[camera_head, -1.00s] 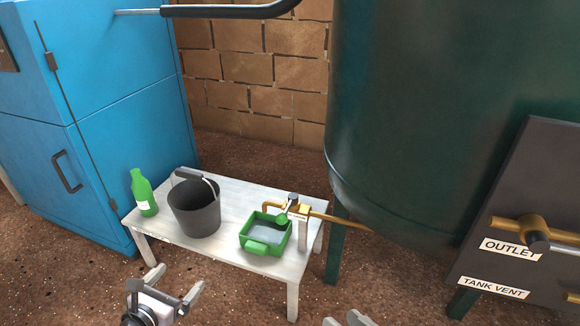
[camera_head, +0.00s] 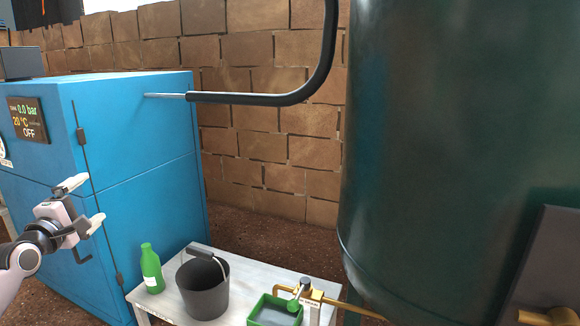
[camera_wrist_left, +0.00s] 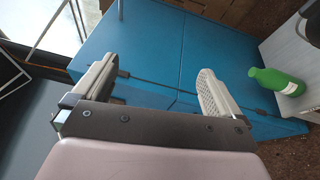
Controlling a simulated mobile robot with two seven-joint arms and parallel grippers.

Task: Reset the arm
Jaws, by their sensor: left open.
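My left gripper (camera_head: 84,203) is in front of the blue cabinet (camera_head: 140,130) at the left of the head view. Its two fingers are spread, with nothing between them. In the left wrist view the open fingers (camera_wrist_left: 158,92) show against the blue cabinet's face. I cannot tell from the pictures whether they touch it. My right gripper does not show now.
A white table (camera_head: 172,299) holds a green bottle (camera_head: 151,268), a dark bucket (camera_head: 203,290) and a green tray (camera_head: 255,309) by a brass tap. A large dark green tank (camera_head: 440,130) stands at right. A black pipe (camera_head: 270,98) runs from the cabinet.

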